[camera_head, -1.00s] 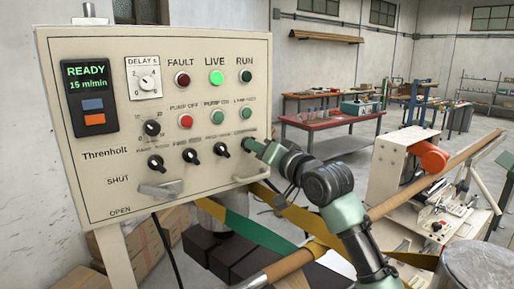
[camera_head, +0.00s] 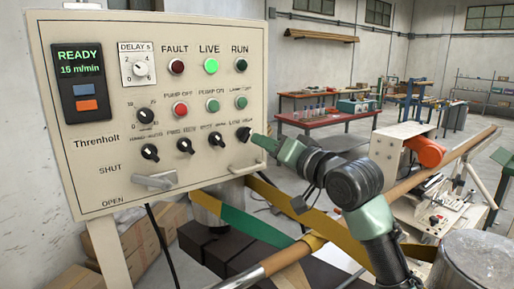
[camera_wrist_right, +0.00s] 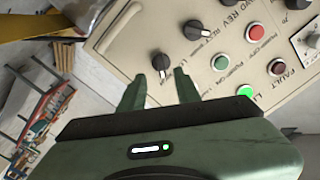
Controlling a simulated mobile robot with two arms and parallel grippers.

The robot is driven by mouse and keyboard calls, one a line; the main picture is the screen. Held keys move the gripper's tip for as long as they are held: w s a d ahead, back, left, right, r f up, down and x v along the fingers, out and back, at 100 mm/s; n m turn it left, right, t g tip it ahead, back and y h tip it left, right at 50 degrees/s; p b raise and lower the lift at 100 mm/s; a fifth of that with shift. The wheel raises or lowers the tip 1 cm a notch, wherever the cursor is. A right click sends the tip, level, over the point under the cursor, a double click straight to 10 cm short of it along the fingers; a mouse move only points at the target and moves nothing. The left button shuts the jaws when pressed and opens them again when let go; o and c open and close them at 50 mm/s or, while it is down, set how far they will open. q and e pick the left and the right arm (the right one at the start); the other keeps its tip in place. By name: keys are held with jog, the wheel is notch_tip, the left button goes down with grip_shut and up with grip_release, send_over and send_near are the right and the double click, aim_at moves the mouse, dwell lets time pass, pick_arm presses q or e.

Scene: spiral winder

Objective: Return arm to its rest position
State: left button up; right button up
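My right arm comes in from the lower right in the head view. Its green gripper (camera_head: 257,141) is at the right edge of the control panel (camera_head: 90,200), just right of the rightmost black knob (camera_head: 244,134) in the lower row. In the right wrist view the two fingers of the gripper (camera_wrist_right: 162,76) stand apart with nothing held between them. A black knob (camera_wrist_right: 160,62) shows just beyond the fingertips, in front of the gap. I cannot tell whether a finger touches it. My left gripper is not in view.
A grey lever (camera_head: 155,181) and a handle (camera_head: 248,167) stick out low on the panel. A brown tube (camera_head: 410,180) and a yellow-green band (camera_head: 255,228) run below and behind my right arm. A metal drum (camera_head: 478,262) stands at the lower right.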

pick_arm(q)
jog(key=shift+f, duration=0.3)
pick_arm(e)
jog(key=shift+v, duration=0.75)
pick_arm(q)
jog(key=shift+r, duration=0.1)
pick_arm(e)
jog(key=shift+r, duration=0.1)
